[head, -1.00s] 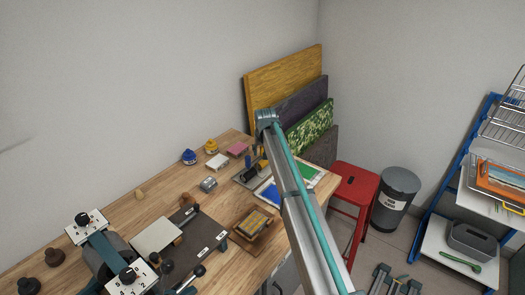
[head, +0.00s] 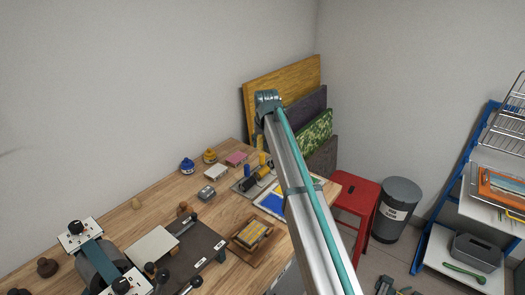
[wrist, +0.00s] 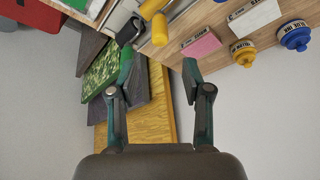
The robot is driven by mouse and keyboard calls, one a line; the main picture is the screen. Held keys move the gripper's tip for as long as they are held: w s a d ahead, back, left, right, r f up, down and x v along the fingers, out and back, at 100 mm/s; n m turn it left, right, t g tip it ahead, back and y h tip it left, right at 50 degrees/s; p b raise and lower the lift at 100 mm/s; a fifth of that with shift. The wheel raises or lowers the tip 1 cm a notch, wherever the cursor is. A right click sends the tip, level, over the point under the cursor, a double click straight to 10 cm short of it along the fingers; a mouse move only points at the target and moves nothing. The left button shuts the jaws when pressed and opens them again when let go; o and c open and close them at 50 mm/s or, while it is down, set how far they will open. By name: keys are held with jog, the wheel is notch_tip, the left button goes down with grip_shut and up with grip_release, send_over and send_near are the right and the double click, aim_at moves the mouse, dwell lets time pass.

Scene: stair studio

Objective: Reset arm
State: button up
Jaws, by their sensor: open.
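My gripper (wrist: 157,68) shows in the wrist view with its two fingers spread wide and nothing between them. Beyond the fingers are the leaning boards and the edge of the wooden workbench (head: 152,212). In the head view my arm rises from the lower right, and its upper end stands in front of the boards. My gripper's fingers cannot be made out in the head view.
A pink block (head: 236,159), a blue ink jar (head: 187,166) and a yellow ink jar (head: 210,156) sit at the bench's back. Leaning boards (head: 285,85) stand beyond. A red stool (head: 354,192), a grey bin (head: 396,207) and a blue-framed rack (head: 454,170) stand right.

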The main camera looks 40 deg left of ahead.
jog(key=shift+s+d+r, duration=0.15)
jog(key=shift+r, duration=0.3)
